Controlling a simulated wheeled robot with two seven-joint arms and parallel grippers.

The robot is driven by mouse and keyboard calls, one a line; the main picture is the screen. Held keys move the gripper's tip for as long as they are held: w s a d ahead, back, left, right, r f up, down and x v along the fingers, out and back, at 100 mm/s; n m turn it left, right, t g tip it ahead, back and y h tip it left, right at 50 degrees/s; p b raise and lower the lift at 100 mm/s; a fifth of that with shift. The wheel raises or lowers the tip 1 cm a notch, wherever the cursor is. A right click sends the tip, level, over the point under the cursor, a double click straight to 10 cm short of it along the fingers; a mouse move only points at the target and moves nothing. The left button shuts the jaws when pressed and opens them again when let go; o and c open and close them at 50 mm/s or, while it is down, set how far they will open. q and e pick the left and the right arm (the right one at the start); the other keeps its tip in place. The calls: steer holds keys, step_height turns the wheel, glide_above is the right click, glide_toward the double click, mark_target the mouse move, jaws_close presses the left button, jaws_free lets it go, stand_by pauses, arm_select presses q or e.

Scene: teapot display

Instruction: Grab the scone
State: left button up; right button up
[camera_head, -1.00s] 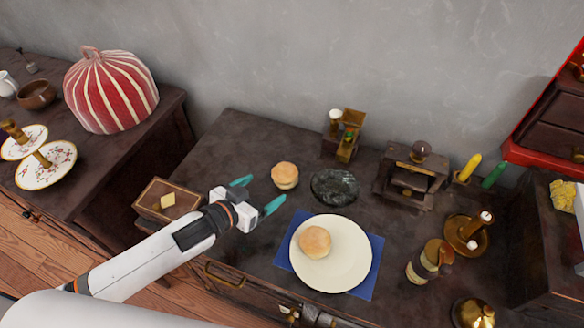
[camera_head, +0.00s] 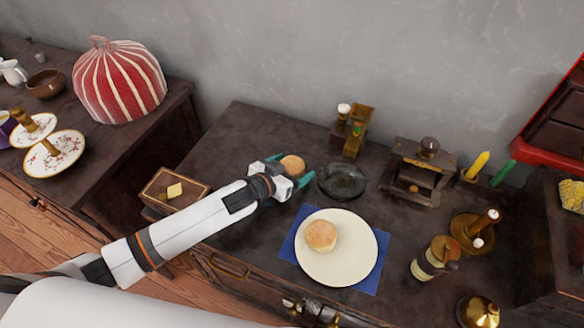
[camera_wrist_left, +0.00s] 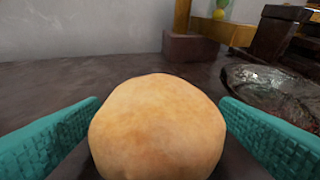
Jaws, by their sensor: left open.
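A round golden scone (camera_head: 292,166) sits on the dark counter to the left of the dark stone dish. My left gripper (camera_head: 291,172) is open around it, with one teal finger on each side. In the left wrist view the scone (camera_wrist_left: 158,128) fills the lower middle between the two teal fingers, and a gap shows on each side at the top of the fingers. Its lower part is cut off by the frame. A second scone (camera_head: 321,235) lies on a cream plate (camera_head: 345,268) nearer the front. My right gripper is not in view.
The dark stone dish (camera_head: 342,182) is close to the right finger. A small wooden holder (camera_head: 352,143) stands behind, and a small cabinet (camera_head: 418,180) stands to the right.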

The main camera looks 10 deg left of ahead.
arm_select(q)
steer(key=c, duration=1.1)
